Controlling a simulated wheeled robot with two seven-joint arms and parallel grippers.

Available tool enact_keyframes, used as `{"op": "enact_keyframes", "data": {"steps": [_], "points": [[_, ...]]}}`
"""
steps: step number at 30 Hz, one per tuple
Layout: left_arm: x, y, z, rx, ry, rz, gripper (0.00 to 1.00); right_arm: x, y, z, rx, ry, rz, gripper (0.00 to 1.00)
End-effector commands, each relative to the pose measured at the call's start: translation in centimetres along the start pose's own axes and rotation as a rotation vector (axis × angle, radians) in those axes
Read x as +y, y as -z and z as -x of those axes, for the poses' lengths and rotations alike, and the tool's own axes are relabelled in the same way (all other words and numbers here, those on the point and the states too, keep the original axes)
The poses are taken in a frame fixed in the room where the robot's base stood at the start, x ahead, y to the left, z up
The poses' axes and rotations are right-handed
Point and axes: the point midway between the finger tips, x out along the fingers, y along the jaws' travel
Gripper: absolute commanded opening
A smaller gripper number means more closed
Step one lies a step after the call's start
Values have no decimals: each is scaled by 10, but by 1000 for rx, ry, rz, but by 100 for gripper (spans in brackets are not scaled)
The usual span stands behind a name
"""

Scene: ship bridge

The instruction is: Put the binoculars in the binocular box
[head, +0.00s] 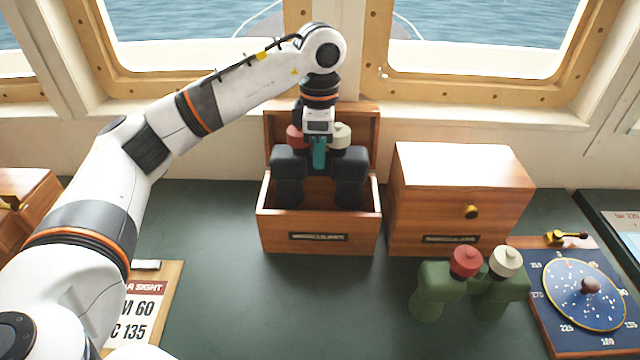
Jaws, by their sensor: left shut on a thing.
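The black binoculars (289,165), with one red and one cream eyecup, hang upright in the open wooden binocular box (318,241). Their lower barrels are inside the walls; whether they touch the floor of the box is hidden behind the front wall. The lid stands open at the back. My left gripper (319,150) reaches down from above and is shut on the middle of the black binoculars. A second, green pair of binoculars (436,283), also with red and cream eyecups, stands on the dark green counter at the right. My right gripper is not in view.
A closed wooden box (455,192) with a brass knob stands right of the open box. A blue chart dial board (583,296) lies at far right. A sign card (140,310) lies at lower left, and another wooden box (25,205) at far left. The counter's front middle is clear.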

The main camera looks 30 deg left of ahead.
Motion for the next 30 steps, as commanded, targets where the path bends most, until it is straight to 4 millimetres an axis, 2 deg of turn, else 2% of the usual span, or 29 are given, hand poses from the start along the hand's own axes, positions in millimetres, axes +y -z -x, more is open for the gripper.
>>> {"op": "enact_keyframes", "data": {"steps": [3, 7, 14, 21, 30], "points": [[0, 0, -20, 1, 0, 0, 0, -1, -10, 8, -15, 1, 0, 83], [0, 0, -37, 2, 1, -1, 0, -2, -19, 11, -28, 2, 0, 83], [0, 0, -50, 2, 2, 0, 0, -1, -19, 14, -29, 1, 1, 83], [0, 0, -78, 2, 1, 1, 0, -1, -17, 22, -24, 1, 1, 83], [-1, 0, -84, 4, 4, 0, 0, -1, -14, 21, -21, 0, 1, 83]]}}
